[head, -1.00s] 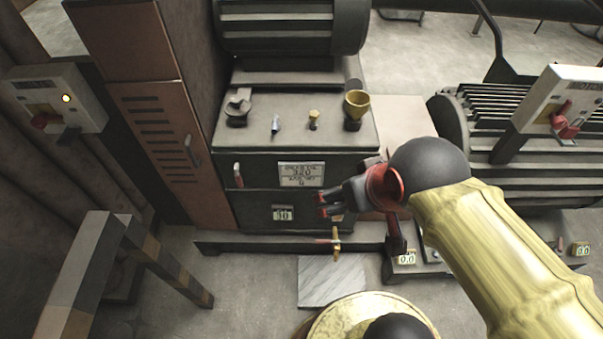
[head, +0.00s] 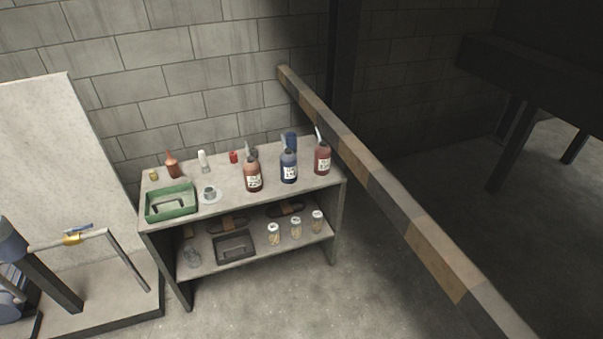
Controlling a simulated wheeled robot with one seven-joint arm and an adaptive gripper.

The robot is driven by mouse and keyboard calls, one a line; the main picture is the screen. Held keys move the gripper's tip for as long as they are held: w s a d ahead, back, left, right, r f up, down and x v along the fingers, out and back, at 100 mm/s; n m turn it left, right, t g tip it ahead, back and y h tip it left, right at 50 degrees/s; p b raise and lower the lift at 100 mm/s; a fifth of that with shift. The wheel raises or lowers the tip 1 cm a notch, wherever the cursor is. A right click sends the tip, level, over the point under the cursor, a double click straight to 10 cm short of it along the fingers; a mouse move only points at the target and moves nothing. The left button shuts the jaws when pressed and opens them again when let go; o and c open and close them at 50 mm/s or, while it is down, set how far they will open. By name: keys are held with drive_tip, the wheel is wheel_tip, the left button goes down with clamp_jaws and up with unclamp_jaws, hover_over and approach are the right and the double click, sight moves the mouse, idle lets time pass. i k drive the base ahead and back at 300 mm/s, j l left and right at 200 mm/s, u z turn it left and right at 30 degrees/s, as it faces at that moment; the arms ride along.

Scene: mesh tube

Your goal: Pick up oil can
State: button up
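Several containers with thin spouts and white labels stand upright on the top of a grey two-level shelf (head: 225,192): a brown-red can (head: 252,177), a dark blue can (head: 289,171) and a red can (head: 322,161). A small orange-red spouted bottle (head: 172,167) stands further left, at the back. The labels are too small to read, so I cannot tell which one is the oil can. My gripper is not in view.
A green tray (head: 151,212) sits at the shelf's left. Jars (head: 295,229) and a dark tray (head: 234,247) are on the lower level. A striped barrier rail (head: 385,203) runs along the right. The floor in front (head: 300,300) is clear.

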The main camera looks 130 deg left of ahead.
sight(322, 152)
drive_tip(key=j+u, duration=0.15)
drive_tip(key=u, duration=2.2)
drive_tip(key=i+u, duration=0.15)
drive_tip(key=u, duration=0.3)
drive_tip(key=i+l+u, duration=0.1)
drive_tip(key=u, duration=0.35)
drive_tip(key=i+l+u, duration=0.15)
drive_tip(key=u, duration=0.3)
drive_tip(key=i+l+u, duration=0.1)
drive_tip(key=u, duration=0.4)
drive_tip(key=l+u, duration=0.25)
drive_tip(key=u, duration=0.2)
drive_tip(key=i+l+u, duration=0.15)
drive_tip(key=l+u, duration=0.25)
drive_tip(key=l, duration=0.45)
drive_tip(key=l+u, duration=0.4)
drive_tip(key=l, duration=1.2)
